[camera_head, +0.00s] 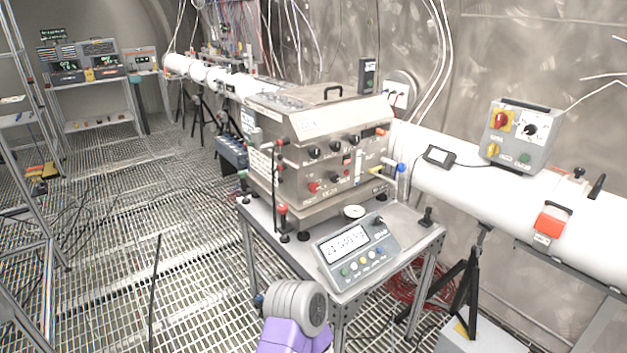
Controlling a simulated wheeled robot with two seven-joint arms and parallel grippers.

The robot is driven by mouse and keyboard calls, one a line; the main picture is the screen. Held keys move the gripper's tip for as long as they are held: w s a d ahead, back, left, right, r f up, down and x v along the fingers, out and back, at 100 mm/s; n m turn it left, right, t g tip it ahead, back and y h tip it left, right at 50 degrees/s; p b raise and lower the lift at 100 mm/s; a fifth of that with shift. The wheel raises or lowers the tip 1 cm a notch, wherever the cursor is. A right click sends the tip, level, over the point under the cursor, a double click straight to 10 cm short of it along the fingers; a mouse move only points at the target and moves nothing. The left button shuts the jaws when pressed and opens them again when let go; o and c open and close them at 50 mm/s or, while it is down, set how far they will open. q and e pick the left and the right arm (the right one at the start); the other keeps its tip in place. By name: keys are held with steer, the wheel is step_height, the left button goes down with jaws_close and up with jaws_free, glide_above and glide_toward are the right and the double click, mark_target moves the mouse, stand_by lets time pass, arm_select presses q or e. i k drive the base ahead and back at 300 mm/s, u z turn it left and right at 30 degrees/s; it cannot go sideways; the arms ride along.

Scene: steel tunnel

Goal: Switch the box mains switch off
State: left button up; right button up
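A grey control box (519,138) sits on the white pipe at the right. Its sloping front carries a red rotary switch (501,121) on a yellow plate at the upper left. A black knob (529,130) on a white dial is beside it, with a yellow knob (492,150) and a green button (524,157) below. The red switch's exact setting is too small to read. A grey and purple part of my own arm shows at the bottom centre, well left of and below the box. Neither gripper is in view.
A steel chamber (325,185) with knobs stands on a metal table (418,235) in the centre, with a grey display unit (357,250) in front. A small black-framed display (439,156) and a red-handled device (551,222) are on the pipe. Grated floor is open at the left.

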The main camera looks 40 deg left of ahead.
mark_target(314, 187)
steer(key=u, duration=0.85)
steer(key=i, duration=0.95)
steer(key=u, duration=0.9)
